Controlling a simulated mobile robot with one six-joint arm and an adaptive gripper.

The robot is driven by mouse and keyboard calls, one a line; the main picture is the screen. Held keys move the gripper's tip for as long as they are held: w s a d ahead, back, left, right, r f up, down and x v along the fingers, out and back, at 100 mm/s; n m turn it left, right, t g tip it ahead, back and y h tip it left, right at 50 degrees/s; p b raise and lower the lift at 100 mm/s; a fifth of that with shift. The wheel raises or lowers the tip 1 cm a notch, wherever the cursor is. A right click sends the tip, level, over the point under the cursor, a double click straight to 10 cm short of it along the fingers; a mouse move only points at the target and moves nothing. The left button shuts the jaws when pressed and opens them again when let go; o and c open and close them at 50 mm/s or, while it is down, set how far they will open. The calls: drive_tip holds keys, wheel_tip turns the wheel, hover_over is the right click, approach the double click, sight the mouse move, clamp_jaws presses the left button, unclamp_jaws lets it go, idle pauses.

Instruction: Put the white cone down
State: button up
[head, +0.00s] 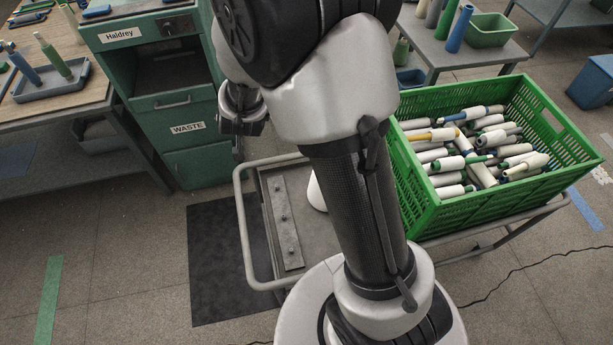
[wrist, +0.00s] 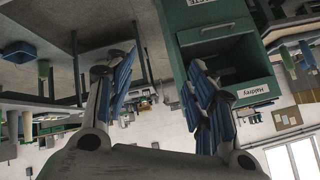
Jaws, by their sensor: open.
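My gripper (wrist: 165,98) is open in the wrist view, its blue-padded fingers wide apart with nothing between them. In the head view the arm hides the fingertips. A white rounded shape (head: 316,193) shows on the cart beside my arm and is partly hidden by it. It may be the white cone, but I cannot tell for sure. Many white yarn cones (head: 481,170) on coloured tubes lie in a heap in the green crate (head: 496,205). No cone shows close to the fingers in the wrist view.
The crate stands on a grey metal cart (head: 290,215) with a raised rail. A green cabinet (head: 160,90) with an open bay and a WASTE label stands behind. A table at the left holds a grey tray (head: 50,80). A green bin (head: 490,30) is at the back. A cable crosses the floor.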

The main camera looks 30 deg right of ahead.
drive_tip(key=s+a+r+n+g+y, duration=0.25)
drive_tip(key=s+r+n, duration=0.25)
drive_tip(key=s+r, duration=1)
drive_tip(key=s+d+n+g+h, duration=0.1)
drive_tip(key=s+d+n+g, duration=0.1)
drive_tip(key=s, duration=1.7)
drive_tip(key=shift+d+r+n, duration=0.3)
drive_tip(key=shift+d, duration=0.6)
drive_tip(key=shift+w, duration=0.1)
